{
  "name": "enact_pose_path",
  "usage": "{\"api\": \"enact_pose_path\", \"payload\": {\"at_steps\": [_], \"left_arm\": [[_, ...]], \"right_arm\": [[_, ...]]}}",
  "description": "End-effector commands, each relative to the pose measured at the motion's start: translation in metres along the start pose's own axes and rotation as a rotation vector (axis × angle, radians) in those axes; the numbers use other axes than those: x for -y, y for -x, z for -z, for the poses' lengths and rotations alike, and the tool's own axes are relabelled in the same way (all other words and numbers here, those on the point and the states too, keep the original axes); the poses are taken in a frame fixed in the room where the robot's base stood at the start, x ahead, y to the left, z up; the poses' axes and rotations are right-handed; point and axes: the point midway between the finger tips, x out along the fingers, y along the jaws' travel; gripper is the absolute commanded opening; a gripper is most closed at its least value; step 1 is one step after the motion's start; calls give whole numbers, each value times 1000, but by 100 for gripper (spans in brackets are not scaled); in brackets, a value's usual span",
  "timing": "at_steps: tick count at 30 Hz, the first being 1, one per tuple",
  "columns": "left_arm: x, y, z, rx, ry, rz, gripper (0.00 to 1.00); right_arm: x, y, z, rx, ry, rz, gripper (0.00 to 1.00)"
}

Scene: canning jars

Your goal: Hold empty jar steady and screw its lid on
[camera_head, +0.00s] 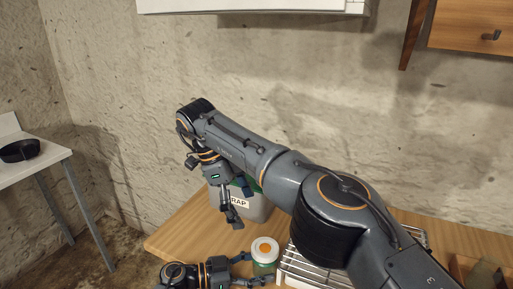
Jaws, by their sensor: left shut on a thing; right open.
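A small jar (264,258) with greenish sides stands near the front of the wooden table. A white disc with an orange centre (265,246) is on its top; I cannot tell how tightly it sits. My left gripper (259,269) comes in low from the left and is shut on the jar, with its fingers at the jar's sides. My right gripper (231,216) hangs from the arm crossing from the right. It is open and empty, pointing down, above and left of the jar, in front of a grey bin.
The grey bin (257,208), with a label ending in "RAP" and something green inside, stands behind my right gripper. A wire rack (294,262) lies right of the jar, partly hidden by my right arm. The table's left part (180,238) is clear. A white side table (28,160) stands far left.

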Motion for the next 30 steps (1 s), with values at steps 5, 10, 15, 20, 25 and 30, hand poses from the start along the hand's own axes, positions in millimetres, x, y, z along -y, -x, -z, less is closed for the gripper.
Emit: {"api": "enact_pose_path", "payload": {"at_steps": [5,10,15,20,25,30], "left_arm": [[0,0,0,1,0,0,76],[0,0,0,0,0,0,86],[0,0,0,0,0,0,86],[0,8,-1,2,-1,1,86],[0,39,-2,5,0,2,86],[0,76,-2,5,0,2,86]], "right_arm": [[0,0,0,0,0,0,90],[0,0,0,0,-1,0,90],[0,0,0,0,-1,0,90],[0,0,0,0,-1,0,90],[0,0,0,0,-1,0,90],[0,0,0,0,-1,0,90]]}}
